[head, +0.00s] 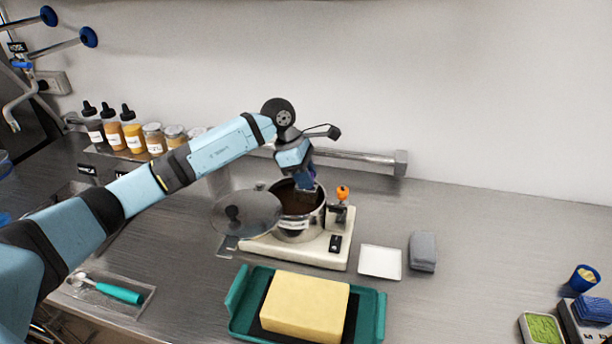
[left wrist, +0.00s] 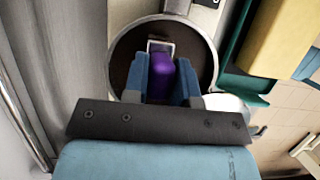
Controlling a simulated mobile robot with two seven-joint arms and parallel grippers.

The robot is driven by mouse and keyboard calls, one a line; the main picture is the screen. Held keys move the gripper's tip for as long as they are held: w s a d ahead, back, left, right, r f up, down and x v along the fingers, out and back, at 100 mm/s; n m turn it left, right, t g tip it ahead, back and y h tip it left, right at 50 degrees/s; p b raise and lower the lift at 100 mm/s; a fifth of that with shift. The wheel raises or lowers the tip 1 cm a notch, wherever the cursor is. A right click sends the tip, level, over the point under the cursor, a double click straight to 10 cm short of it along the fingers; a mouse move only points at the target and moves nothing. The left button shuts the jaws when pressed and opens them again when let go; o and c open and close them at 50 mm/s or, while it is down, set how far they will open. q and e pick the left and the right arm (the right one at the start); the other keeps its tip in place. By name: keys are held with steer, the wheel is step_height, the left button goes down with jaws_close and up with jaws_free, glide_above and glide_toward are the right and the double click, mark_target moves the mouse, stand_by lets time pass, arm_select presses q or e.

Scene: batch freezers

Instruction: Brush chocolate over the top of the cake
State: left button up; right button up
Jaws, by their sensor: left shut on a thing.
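A yellow block-shaped cake (head: 305,305) sits on a dark mat in a green tray (head: 240,310) at the front middle. A steel pot (head: 296,232) with dark brown chocolate (head: 297,200) stands on a white hot plate (head: 290,250) behind it. My left gripper (head: 304,178) is over the pot, pointing down, shut on a purple handle. In the left wrist view the purple handle (left wrist: 161,75) sits between the blue fingers, with a pale-edged end (left wrist: 160,46) against the chocolate. How deep this end is in the pot cannot be told. My right gripper is not in view.
A round lid (head: 245,213) is at the pot's left. A white square dish (head: 380,262) and a grey folded cloth (head: 422,251) lie to the right. A teal-handled tool (head: 118,293) lies on a clear tray at left. Several bottles and jars (head: 133,137) line the back left.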

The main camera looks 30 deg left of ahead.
arm_select(q)
steer(key=shift+r+p, duration=1.4)
steer(key=shift+r, duration=2.05)
steer(key=shift+s+d+f+m+g, duration=0.15)
steer(key=shift+s+d+m+g, duration=0.2)
steer(key=shift+m, duration=0.25)
steer(key=s+d+f+m+g+y+p, duration=0.2)
steer(key=s+d+m, duration=0.1)
steer(key=s+m, duration=0.4)
steer(key=s+d+f+m+g+y+p, duration=0.2)
steer(key=s+m, duration=0.6)
steer(key=m, duration=0.4)
steer(key=shift+s+d+f+m+g, duration=0.2)
steer(key=shift+d+f+m+g, duration=0.25)
steer(key=shift+d+f, duration=0.25)
